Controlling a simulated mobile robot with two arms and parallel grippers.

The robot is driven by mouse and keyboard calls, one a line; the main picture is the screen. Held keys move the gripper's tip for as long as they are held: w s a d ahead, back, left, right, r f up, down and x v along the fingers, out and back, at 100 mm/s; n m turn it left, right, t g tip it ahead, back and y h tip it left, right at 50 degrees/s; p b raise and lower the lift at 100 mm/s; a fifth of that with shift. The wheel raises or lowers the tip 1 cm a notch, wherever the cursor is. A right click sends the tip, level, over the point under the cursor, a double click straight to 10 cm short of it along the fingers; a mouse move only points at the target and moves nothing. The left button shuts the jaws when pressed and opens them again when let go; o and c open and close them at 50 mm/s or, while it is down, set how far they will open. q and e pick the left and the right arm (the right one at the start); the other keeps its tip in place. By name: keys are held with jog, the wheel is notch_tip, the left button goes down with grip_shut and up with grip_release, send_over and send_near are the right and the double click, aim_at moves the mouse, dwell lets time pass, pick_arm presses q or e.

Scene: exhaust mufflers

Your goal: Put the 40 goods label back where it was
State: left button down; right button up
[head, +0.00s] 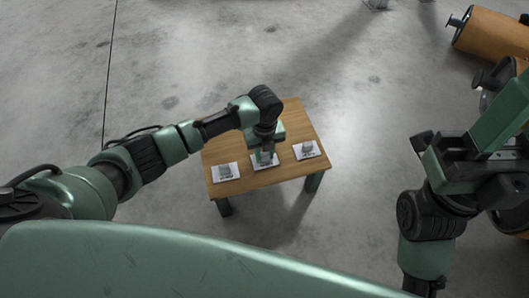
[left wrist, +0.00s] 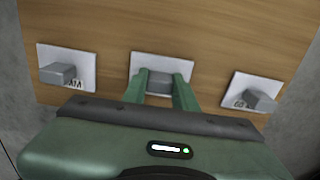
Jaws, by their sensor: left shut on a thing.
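Three white label cards with grey block handles stand in a row on a small wooden table (head: 285,125). My left gripper (head: 264,152) points down at the middle label (head: 264,162). In the left wrist view its fingers (left wrist: 160,88) are shut on the grey block of the middle label (left wrist: 160,63). That label appears to lie at the table surface; any gap under it cannot be told. Its print is hidden, so I cannot read whether it says 40. My right gripper (head: 455,160) is at the right, away from the table; its opening is unclear.
Another label (head: 226,172) lies to the left and one (head: 306,150) to the right, both close to the middle one. The right label in the left wrist view (left wrist: 250,92) seems to start with 60. Orange-brown cylinders (head: 490,38) lie at the upper right.

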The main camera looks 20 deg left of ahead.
pick_arm(q)
jog(key=c, duration=1.1)
grip_release()
